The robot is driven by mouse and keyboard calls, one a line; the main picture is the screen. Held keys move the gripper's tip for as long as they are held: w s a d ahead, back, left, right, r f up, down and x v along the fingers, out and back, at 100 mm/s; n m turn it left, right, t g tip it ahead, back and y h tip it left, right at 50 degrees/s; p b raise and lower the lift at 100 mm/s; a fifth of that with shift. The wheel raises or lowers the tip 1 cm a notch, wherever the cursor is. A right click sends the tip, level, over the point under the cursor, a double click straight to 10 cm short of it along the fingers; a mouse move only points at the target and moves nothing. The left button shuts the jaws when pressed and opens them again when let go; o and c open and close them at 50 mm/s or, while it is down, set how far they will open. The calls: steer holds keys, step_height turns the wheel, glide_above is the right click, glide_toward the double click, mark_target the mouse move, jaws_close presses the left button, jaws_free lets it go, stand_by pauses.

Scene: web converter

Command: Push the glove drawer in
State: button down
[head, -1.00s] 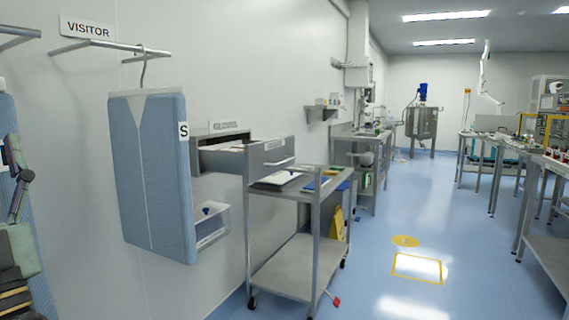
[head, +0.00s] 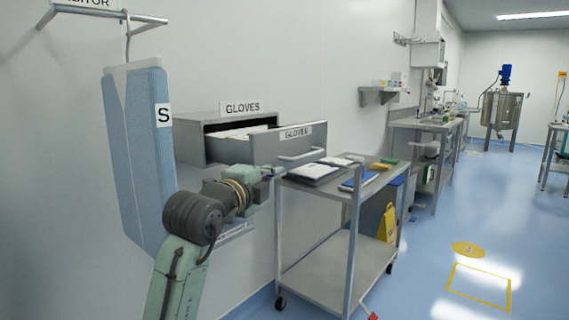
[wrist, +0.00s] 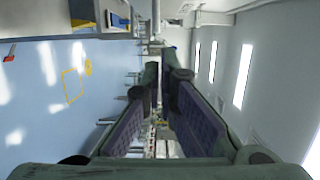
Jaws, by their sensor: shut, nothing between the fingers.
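The glove drawer (head: 262,150) is grey, with a GLOVES label and a bar handle (head: 300,155) on its front. It stands pulled out of its grey wall cabinet (head: 190,145), and pale contents show inside. My gripper (head: 276,171) is in front of the drawer's lower edge in the head view, left of the handle; I cannot tell whether it touches. In the wrist view my gripper (wrist: 163,75) has its fingers together with nothing between them. The drawer is not recognisable in the wrist view.
A steel cart (head: 325,262) with trays and folders on top stands right below the drawer. A blue gown (head: 135,150) hangs at the left, close to my arm. A wall shelf (head: 378,92) and bench (head: 425,122) lie further back.

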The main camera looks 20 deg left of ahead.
mark_target(275, 160)
steer(key=shift+w+a+r+p, duration=0.1)
steer(key=shift+w+a+p, duration=0.5)
steer(key=shift+w, duration=1.15)
steer(key=shift+w+a+f+p, duration=0.1)
steer(key=shift+w+a+p, duration=0.45)
steer(key=shift+w, duration=1.25)
steer(key=shift+w+a+r+p, duration=0.1)
steer(key=shift+w+a+p, duration=0.15)
steer(key=shift+w+p, duration=1.1)
steer(key=shift+w+b, duration=0.4)
steer(key=shift+b, duration=0.1)
